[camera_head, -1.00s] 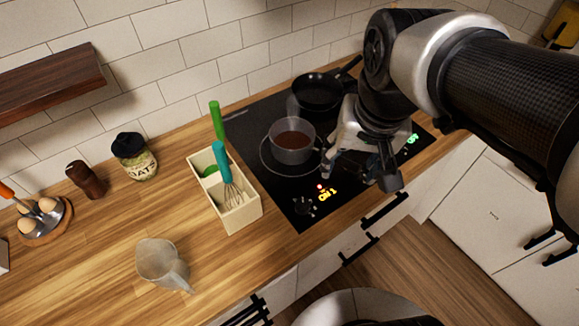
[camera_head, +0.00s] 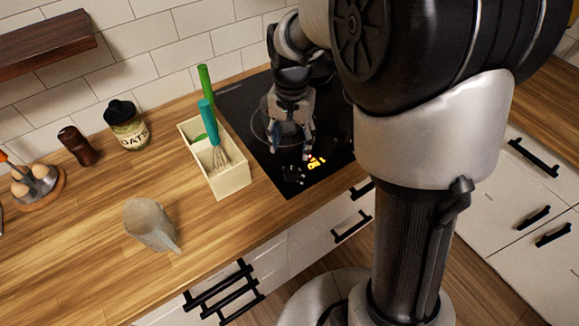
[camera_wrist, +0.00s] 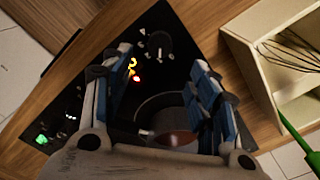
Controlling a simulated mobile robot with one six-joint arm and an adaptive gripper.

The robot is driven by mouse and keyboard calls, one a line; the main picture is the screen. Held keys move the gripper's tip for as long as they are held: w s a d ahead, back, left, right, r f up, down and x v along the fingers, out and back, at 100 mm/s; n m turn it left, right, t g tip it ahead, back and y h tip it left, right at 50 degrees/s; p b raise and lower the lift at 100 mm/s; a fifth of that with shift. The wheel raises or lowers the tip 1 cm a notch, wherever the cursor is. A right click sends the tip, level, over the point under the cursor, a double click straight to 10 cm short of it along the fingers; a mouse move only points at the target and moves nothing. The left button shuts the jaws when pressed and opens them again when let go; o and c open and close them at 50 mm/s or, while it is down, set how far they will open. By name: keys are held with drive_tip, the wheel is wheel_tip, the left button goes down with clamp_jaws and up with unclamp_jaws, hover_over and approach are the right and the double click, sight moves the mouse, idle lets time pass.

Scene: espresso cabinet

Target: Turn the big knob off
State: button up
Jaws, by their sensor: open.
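The dark round big knob (camera_wrist: 158,46) sits near the front corner of the black cooktop, with small pale marks around it. In the head view the knob (camera_head: 292,173) is small and dark. A yellow lit display (camera_head: 316,162) and a red light (camera_wrist: 136,78) are beside it; in the head view the display seems to read ON. My gripper (camera_head: 293,148) is open and empty, pointing down above the cooktop, just behind the knob. In the wrist view the knob lies just beyond the open fingertips (camera_wrist: 160,62), and nothing is between the pads.
A saucepan (camera_wrist: 165,105) with brown liquid is close below my gripper, mostly hidden in the head view. A utensil box (camera_head: 230,183) with a whisk stands left of the cooktop (camera_head: 238,105). A jug (camera_head: 150,222) is on the counter. Free air lies in front of the counter.

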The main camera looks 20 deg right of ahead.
sight(291, 170)
wheel_tip(291, 170, down, 11)
drive_tip(key=b, duration=0.3)
drive_tip(key=shift+r, duration=0.1)
drive_tip(key=shift+c, duration=0.5)
drive_tip(key=c, duration=1)
